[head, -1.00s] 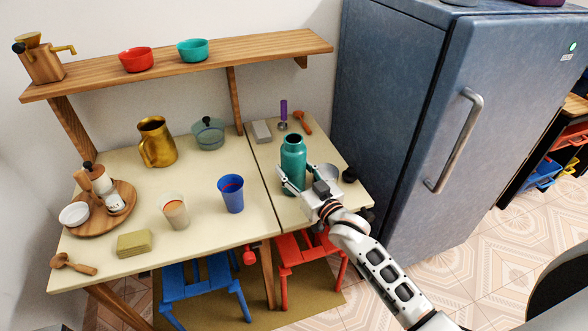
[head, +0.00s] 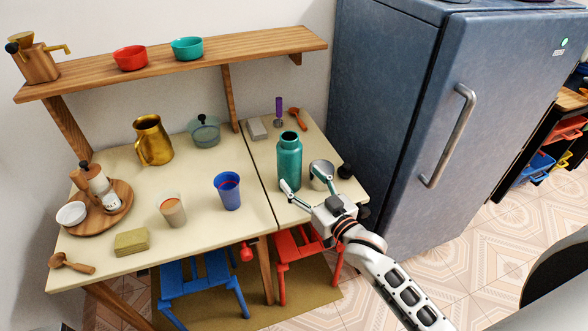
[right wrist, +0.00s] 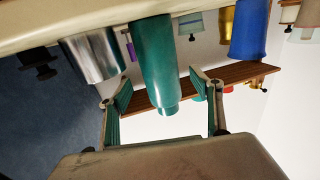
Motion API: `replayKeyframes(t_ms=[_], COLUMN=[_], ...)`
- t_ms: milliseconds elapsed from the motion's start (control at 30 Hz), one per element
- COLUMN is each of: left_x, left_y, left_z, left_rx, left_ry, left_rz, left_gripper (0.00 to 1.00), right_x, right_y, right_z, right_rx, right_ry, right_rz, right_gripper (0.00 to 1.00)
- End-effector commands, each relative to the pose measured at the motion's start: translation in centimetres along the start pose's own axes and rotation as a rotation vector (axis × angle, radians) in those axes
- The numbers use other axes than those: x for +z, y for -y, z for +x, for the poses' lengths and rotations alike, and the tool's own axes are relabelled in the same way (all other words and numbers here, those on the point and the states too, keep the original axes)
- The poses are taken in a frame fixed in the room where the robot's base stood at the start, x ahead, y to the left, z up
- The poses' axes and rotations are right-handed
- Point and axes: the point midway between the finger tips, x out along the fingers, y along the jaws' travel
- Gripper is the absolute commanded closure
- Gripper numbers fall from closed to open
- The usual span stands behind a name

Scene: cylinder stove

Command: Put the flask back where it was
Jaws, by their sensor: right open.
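The flask is a teal bottle (head: 289,160) standing upright on the right-hand section of the table, near the front. It also shows in the right wrist view (right wrist: 158,65), where the picture is upside down. My right gripper (head: 307,187) is open, just in front of the flask. In the right wrist view its two fingers (right wrist: 164,97) are spread wide on either side of the flask's line, and neither visibly touches it. My left gripper is not in view.
A metal cup (head: 321,172) stands close right of the flask, near my right finger. A blue cup (head: 228,191) is to the left. The fridge (head: 388,110) stands right of the table.

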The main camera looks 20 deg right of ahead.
Motion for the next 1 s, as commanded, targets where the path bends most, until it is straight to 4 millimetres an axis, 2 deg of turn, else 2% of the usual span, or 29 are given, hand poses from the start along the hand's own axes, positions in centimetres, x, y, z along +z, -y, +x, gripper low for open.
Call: replayKeyframes(t_ms=[100,333,400,467,567,600,733,800,900,1000], left_x=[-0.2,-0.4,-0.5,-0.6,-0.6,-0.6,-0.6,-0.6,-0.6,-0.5], left_y=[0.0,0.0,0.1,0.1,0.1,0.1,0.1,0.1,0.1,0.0], left_z=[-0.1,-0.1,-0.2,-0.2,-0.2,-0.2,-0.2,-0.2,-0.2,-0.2], left_rx=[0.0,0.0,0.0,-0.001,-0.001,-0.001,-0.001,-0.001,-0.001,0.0], left_ry=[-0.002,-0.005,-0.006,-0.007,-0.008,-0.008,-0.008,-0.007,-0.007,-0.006], left_rz=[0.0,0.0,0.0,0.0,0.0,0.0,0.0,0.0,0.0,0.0], left_gripper=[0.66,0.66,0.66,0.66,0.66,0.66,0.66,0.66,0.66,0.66], right_x=[0.0,0.0,0.9,2.6,7.4,9.5,15.3,17.4,19.2,19.8], right_y=[-0.1,0.0,0.2,0.7,2.1,2.8,4.9,5.9,6.7,7.1], right_z=[-2.3,-4.6,-5.4,-6.7,-10.4,-12.3,-18.5,-21.4,-24.1,-25.1], right_rx=[0.0,0.0,0.001,0.002,0.0,-0.003,-0.022,-0.035,-0.049,-0.055], right_ry=[0.002,0.001,0.021,0.065,0.191,0.252,0.434,0.509,0.579,0.605], right_rz=[-0.002,-0.001,-0.003,-0.011,-0.036,-0.05,-0.09,-0.108,-0.126,-0.133], right_gripper=[0.35,0.35,0.35,0.35,0.35,0.35,0.35,0.35,0.35,0.35])
